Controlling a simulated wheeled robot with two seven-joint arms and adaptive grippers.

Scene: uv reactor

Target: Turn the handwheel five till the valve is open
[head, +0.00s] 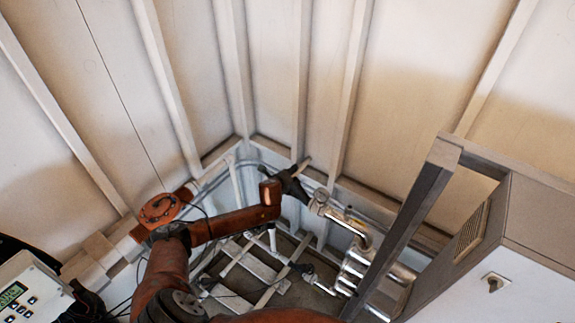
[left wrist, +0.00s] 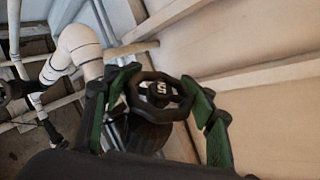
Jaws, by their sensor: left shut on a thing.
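Handwheel five (left wrist: 143,80) is a black wheel with a white "5" on its hub. It shows in the middle of the left wrist view. My left gripper (left wrist: 160,90) has its green-lined fingers on two opposite sides of the rim and is shut on the wheel. In the head view my left gripper (head: 288,184) is at the end of my red-brown arm, by the pipework in the corner. I cannot pick out the wheel clearly there. The valve's inside state does not show. My right gripper is not in view.
White and silver pipes (head: 365,262) run to the right of my left gripper. A grey metal post (head: 410,220) and a cabinet (head: 515,240) stand at the right. A control box (head: 30,290) is at the lower left. Ribbed walls close off the corner.

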